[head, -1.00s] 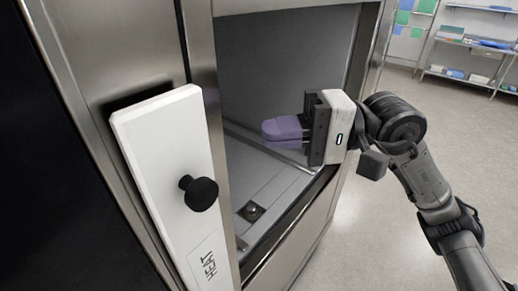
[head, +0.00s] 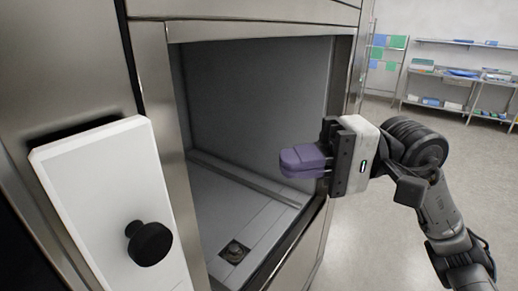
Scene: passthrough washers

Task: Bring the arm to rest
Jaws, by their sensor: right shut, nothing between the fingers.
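My right gripper (head: 305,160) is at the mouth of the open steel washer chamber. Its purple fingers are shut together with nothing between them and point left into the opening. My right arm (head: 432,190) comes in from the lower right. The left gripper is not in view.
The washer chamber (head: 258,105) is open and looks empty, with a drain (head: 235,251) in its floor. A white panel (head: 92,184) with a black knob (head: 149,243) stands out at the left. Shelves (head: 462,73) stand far back right. Floor (head: 370,240) at the right is clear.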

